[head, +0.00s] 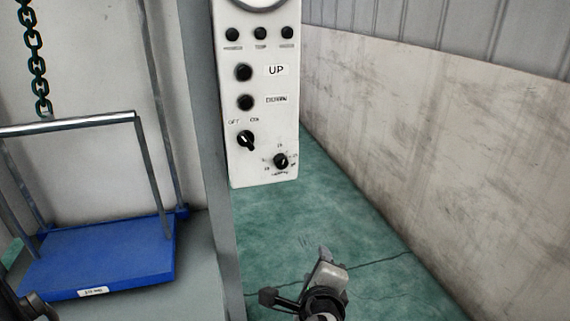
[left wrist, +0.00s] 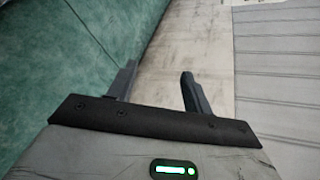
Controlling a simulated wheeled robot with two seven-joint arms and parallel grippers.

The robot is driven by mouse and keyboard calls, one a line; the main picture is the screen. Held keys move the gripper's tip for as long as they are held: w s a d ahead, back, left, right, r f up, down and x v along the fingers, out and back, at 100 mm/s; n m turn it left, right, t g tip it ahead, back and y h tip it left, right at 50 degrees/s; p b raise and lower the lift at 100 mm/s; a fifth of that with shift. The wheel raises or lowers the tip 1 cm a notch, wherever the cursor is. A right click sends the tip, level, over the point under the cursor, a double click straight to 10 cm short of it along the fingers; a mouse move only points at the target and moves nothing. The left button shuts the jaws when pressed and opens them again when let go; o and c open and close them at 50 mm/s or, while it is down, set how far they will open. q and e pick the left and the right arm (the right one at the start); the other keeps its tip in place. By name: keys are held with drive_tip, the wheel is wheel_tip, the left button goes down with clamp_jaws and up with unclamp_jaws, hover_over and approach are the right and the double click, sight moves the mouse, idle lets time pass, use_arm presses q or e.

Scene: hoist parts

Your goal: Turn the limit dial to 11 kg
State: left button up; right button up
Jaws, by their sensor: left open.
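The limit dial (head: 281,161) is a small black knob at the lower right of a white control panel (head: 239,172) in the head view. Small numbers ring it, too small to read surely, and I cannot tell which one its pointer marks. My left gripper (head: 298,279) is below and a little right of the panel, apart from the dial. In the left wrist view its two dark fingers (left wrist: 159,88) stand apart with nothing between them. The dial does not show in that view. My right gripper is not in view.
The panel also carries an OFF/ON switch (head: 247,141), an UP button (head: 244,72), a DOWN button (head: 245,102) and part of a gauge (head: 255,3). A grey post (head: 211,150) stands left of it, with a blue platform (head: 100,255) beyond. A pale wall (head: 430,150) runs along the right.

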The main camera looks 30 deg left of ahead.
use_arm(q)
wheel_tip(320, 180, up, 12)
drive_tip(key=w+a+y, duration=0.1)
drive_tip(key=a+y, duration=0.2)
drive_tip(key=y, duration=0.3)
drive_tip(key=y+p, duration=0.1)
drive_tip(key=p, duration=0.1)
approach(283, 164)
drive_tip(key=shift+m, duration=0.3)
drive_tip(key=x, duration=0.8)
drive_tip(key=shift+w+a, duration=0.15)
drive_tip(key=c, duration=1)
